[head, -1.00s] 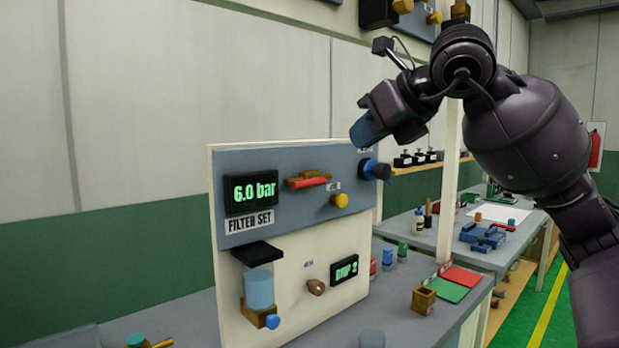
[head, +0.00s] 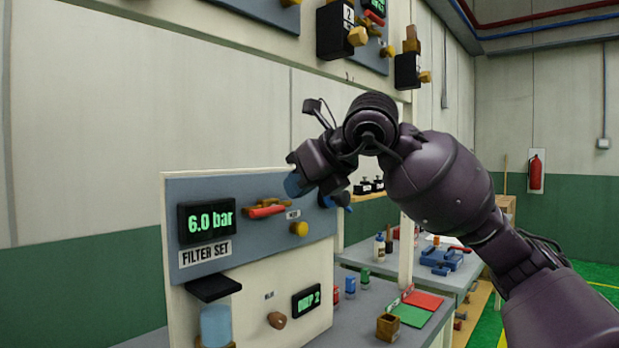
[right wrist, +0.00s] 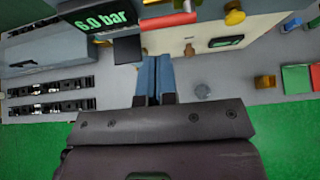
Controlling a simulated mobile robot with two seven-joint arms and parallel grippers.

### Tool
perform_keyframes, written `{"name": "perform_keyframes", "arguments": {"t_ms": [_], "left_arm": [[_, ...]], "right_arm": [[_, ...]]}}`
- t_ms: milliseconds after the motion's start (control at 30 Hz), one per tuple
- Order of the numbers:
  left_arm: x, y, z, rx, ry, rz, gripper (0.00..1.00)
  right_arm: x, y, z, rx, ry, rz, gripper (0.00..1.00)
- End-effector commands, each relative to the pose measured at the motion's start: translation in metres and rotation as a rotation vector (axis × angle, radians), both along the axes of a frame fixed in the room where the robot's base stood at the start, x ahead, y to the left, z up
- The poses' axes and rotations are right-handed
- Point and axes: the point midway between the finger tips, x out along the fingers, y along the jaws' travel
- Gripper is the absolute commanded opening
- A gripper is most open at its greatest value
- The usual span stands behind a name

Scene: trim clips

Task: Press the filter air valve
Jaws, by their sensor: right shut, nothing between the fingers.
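The filter panel (head: 255,270) stands upright, with a 6.0 bar display (head: 207,221) above a FILTER SET label. On its blue-grey upper part are a red lever on an orange-brown body (head: 267,212) and a yellow knob (head: 299,229). Their small labels are unreadable, so I cannot tell which is the air valve. The right wrist view shows the shut fingers (right wrist: 157,64) below the red lever (right wrist: 170,21). My left gripper is not in view.
A blue filter bowl (head: 216,324) and a brown knob (head: 277,320) are lower on the panel. Red and green mats (head: 410,316) and a small brown box (head: 388,327) lie on the bench to the right. Another panel hangs on the wall above.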

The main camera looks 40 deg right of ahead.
Motion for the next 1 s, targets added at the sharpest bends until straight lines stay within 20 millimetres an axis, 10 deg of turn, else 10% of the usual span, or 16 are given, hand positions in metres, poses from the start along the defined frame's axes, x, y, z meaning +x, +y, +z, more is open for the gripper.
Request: {"name": "perform_keyframes", "arguments": {"t_ms": [400,1000], "left_arm": [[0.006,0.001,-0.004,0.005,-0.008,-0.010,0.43],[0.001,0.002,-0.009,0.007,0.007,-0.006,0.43]], "right_arm": [[0.053,0.004,-0.036,0.002,0.001,0.001,0.00],[0.060,0.004,-0.040,-0.001,-0.001,0.000,0.00]]}}
